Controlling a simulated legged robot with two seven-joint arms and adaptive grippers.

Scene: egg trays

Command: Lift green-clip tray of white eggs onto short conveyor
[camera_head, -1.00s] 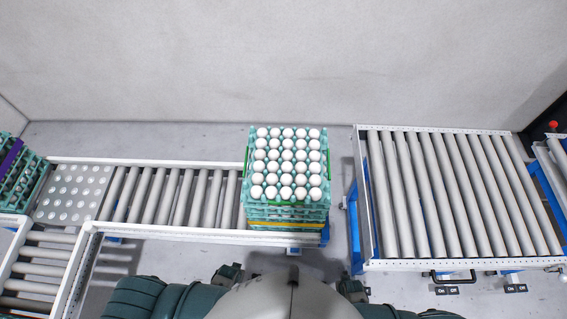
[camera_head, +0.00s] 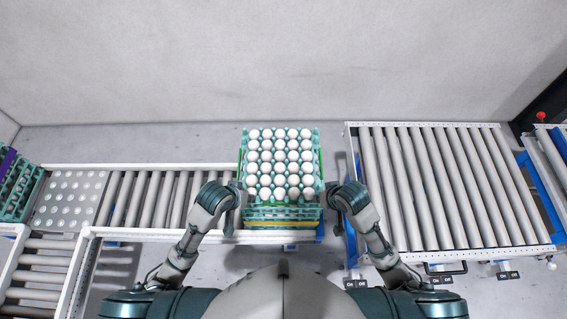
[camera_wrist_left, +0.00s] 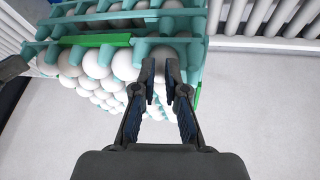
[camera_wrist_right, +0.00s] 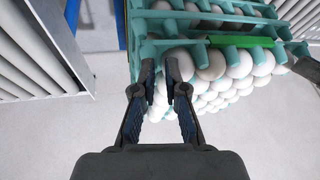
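A stack of teal egg trays stands in the middle of the head view, at the right end of the left roller conveyor (camera_head: 150,195). Its top tray (camera_head: 245,140) holds rows of white eggs (camera_head: 280,160). Green clips (camera_head: 322,163) show at its sides; one also shows in the left wrist view (camera_wrist_left: 105,40) and one in the right wrist view (camera_wrist_right: 240,41). My left gripper (camera_wrist_left: 160,68) and right gripper (camera_wrist_right: 160,68) are at the near left and right corners of the stack. Each has a narrow gap between its fingertips. Whether they touch the tray is unclear.
A wide roller conveyor (camera_head: 353,200) stands right of the stack, across a floor gap. Another roller section (camera_head: 555,155) and a red button (camera_head: 541,115) are at the far right. More teal trays (camera_head: 20,190) sit at the far left. A yellow strip (camera_head: 280,224) marks a lower tray.

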